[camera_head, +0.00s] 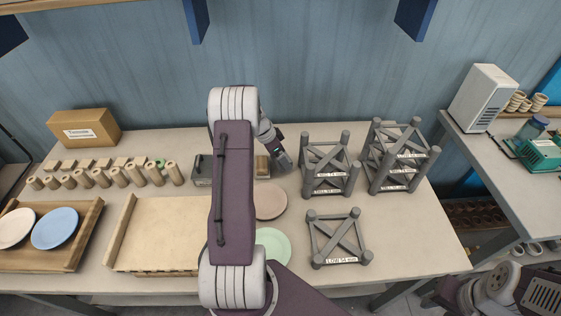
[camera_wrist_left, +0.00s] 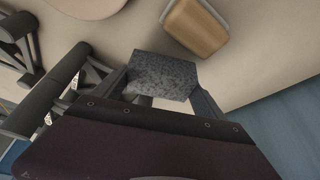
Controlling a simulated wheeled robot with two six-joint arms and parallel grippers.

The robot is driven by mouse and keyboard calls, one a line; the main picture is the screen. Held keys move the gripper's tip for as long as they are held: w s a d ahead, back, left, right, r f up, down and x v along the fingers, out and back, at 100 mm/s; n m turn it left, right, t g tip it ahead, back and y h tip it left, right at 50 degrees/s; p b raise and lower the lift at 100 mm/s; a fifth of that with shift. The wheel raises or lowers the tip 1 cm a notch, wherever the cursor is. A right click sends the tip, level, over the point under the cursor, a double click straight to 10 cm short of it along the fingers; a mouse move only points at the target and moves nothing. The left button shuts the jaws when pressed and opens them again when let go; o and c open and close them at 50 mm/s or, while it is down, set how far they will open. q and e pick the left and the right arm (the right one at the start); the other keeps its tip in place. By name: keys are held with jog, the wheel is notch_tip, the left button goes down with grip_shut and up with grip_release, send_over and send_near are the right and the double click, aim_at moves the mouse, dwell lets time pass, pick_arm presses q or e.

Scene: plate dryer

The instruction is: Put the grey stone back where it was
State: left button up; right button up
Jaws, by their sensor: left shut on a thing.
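The speckled grey stone (camera_wrist_left: 163,76) is a block held between the two fingers of my left gripper (camera_wrist_left: 163,90) in the left wrist view. In the head view my left gripper (camera_head: 281,158) is over the back middle of the table, between a small wooden block (camera_head: 262,167) and the grey stands. I cannot make out the stone clearly there. The wooden block also shows in the left wrist view (camera_wrist_left: 197,26), apart from the stone. My left arm hides part of the table's middle. My right gripper's fingers do not show.
Grey stands (camera_head: 330,170) with labels are right of my left gripper; a low one (camera_head: 340,240) is nearer. A pink plate (camera_head: 269,201) and a green plate (camera_head: 273,244) lie beside my arm. Several wooden cylinders (camera_head: 119,177) line the left. A grey-ended box (camera_head: 202,170) is left of my arm.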

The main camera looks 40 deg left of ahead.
pick_arm(q)
jog(key=shift+w+a+f, duration=0.1)
jog(key=shift+w+a, duration=0.05)
notch_tip(320, 180, down, 4)
jog(key=shift+r, duration=0.1)
jog(key=shift+f, duration=0.2)
jog(key=o, duration=1.2)
jog(key=shift+o, duration=0.2)
jog(key=shift+r, duration=0.45)
jog(key=v, duration=1.1)
jog(key=s+d+n+g, duration=0.1)
jog(key=s+d, duration=0.2)
jog(key=d, duration=0.5)
jog(key=s+d+n+g, duration=0.1)
jog(key=s+d+n, duration=0.15)
jog(key=d, duration=0.65)
jog(key=s+d+n+y, duration=0.1)
jog(key=s+d+n, duration=0.1)
jog(key=s+d, duration=0.6)
jog(key=s, duration=0.3)
jog(key=shift+d+f+g+y, duration=0.2)
jog(key=shift+f+g+y, duration=0.1)
jog(key=shift+g+y, duration=0.1)
